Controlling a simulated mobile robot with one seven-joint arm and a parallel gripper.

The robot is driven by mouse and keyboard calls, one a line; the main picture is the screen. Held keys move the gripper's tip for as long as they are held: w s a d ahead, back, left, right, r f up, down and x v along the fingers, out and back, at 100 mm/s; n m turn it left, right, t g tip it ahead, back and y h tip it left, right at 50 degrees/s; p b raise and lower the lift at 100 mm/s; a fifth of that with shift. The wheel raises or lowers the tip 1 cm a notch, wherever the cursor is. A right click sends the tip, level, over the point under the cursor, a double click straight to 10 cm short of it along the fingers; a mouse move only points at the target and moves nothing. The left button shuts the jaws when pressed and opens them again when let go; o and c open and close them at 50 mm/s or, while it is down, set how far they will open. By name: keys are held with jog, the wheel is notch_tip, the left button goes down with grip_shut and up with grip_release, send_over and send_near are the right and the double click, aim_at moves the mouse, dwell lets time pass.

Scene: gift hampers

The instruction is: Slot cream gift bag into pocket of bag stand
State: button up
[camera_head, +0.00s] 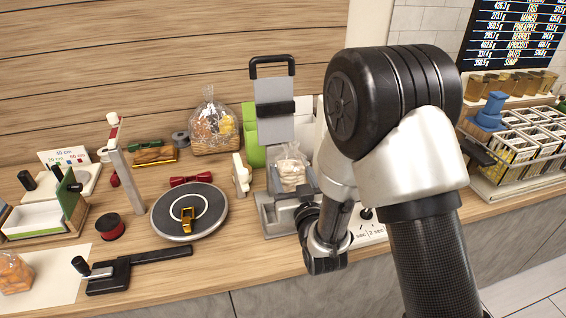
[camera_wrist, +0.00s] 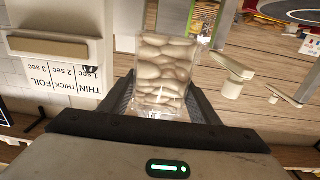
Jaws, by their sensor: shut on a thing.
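The cream gift bag (camera_wrist: 165,70) is a clear bag of pale, rounded pieces. In the wrist view it sits between the two dark fingers of my gripper (camera_wrist: 162,95), which is shut on it. A clear bag with pale contents (camera_head: 291,168) also shows in the head view, left of my forearm and above a grey base. A bright green upright holder (camera_head: 252,142) stands behind it on the left. I cannot tell for sure which thing is the bag stand. My arm hides part of the counter.
A black round turntable (camera_head: 189,211) with a gold item lies left of the bag. A small white clip-like stand (camera_head: 241,174) is close by. A filled clear bag (camera_head: 212,127) stands at the back. A rack of packets (camera_head: 517,140) is at right.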

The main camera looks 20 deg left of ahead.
jog(key=shift+a+r, duration=0.25)
jog(key=shift+a, duration=0.3)
jog(key=shift+s, duration=0.1)
jog(key=shift+d+f+b, duration=0.1)
jog(key=shift+b, duration=0.45)
jog(key=shift+f+b, duration=0.25)
jog(key=shift+b, duration=0.15)
notch_tip(320, 180, down, 5)
jog(key=b, duration=0.6)
jog(key=shift+f+b, duration=0.15)
jog(key=shift+b, duration=0.2)
jog(key=shift+f+b, duration=0.75)
jog(key=shift+b, duration=1.3)
dwell(0.3)
jog(key=shift+f+b, duration=1.3)
jog(key=shift+b, duration=0.45)
dwell(1.1)
